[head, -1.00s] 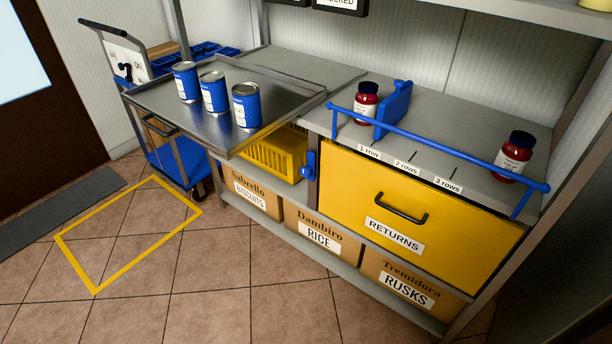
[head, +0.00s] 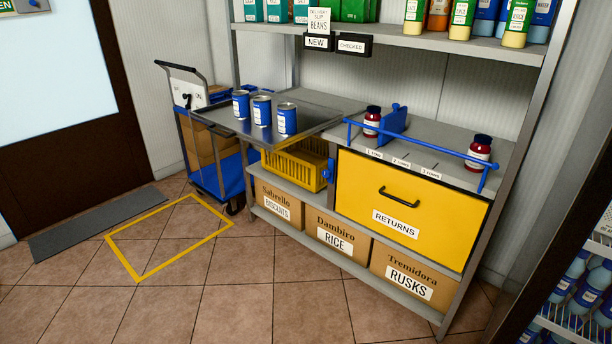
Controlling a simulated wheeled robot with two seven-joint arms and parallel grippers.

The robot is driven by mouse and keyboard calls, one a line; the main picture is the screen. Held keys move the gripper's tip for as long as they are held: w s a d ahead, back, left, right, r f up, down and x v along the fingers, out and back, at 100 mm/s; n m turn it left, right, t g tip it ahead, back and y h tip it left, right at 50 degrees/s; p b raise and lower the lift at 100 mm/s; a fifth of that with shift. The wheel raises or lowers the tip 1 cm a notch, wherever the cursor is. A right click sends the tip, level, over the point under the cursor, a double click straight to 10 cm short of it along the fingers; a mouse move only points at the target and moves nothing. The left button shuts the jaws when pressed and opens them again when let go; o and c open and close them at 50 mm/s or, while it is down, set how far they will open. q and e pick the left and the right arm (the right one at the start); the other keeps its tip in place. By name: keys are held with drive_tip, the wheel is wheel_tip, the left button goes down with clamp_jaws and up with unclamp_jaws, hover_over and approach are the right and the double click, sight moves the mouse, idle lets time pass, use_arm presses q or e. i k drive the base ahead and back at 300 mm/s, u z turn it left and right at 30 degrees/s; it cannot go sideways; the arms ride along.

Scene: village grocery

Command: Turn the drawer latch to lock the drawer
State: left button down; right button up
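The yellow drawer (head: 411,212) labelled RETURNS sits under the right part of the counter, with a black handle (head: 399,197) on its front. Its front looks flush with the frame, so it appears closed. A small blue latch (head: 329,172) is on the post just left of the drawer; its knob looks upright, but it is too small to tell whether it is locked. Neither of my grippers is in view.
A metal tray (head: 235,126) with three blue cans juts out left of the drawer, above a yellow crate (head: 291,170). A blue rail (head: 415,148) runs along the counter edge. A cart (head: 212,165) stands left. Floor in front is clear. A bottle cooler (head: 575,290) is at right.

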sight(328, 173)
drive_tip(key=u, duration=0.95)
drive_tip(key=i, duration=3.15)
drive_tip(key=z, duration=1.5)
drive_tip(key=i, duration=0.4)
drive_tip(key=z, duration=0.4)
